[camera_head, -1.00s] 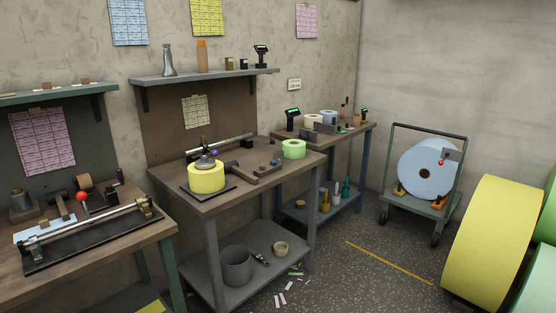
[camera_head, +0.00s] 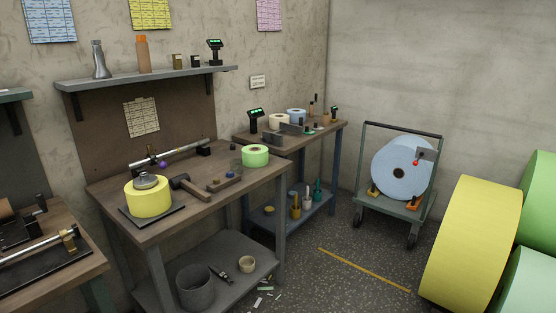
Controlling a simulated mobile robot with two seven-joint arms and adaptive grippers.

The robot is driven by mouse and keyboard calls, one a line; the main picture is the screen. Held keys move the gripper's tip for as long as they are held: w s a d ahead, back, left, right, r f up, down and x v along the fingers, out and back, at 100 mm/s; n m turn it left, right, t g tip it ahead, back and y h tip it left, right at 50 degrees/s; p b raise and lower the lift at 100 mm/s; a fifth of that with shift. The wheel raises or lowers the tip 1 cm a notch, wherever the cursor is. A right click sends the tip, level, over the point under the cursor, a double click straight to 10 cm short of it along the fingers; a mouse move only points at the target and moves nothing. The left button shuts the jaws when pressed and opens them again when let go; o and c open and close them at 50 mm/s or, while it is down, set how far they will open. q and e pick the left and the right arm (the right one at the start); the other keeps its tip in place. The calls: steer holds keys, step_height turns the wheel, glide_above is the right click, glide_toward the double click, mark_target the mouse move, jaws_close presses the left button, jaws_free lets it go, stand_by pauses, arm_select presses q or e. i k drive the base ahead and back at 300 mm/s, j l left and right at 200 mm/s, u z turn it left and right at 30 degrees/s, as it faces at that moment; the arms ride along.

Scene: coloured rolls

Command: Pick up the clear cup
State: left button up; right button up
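A grey metal flask (camera_head: 100,60) and an orange bottle (camera_head: 143,54) stand on the wall shelf. Neither of my grippers is in view.
The middle bench (camera_head: 205,205) carries a yellow roll (camera_head: 148,201), a green roll (camera_head: 255,156) and tools. A farther bench (camera_head: 322,132) stands behind. A cart (camera_head: 398,205) holds a blue roll (camera_head: 398,170). Large rolls, including a yellow one (camera_head: 473,245), stand at right. Floor between is open.

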mark_target(236, 164)
steer(key=i+l, duration=0.15)
steer(key=i, duration=0.45)
steer(key=i+l+z, duration=0.1)
steer(key=i, duration=0.5)
steer(key=i+l, duration=0.15)
steer(key=i, duration=0.45)
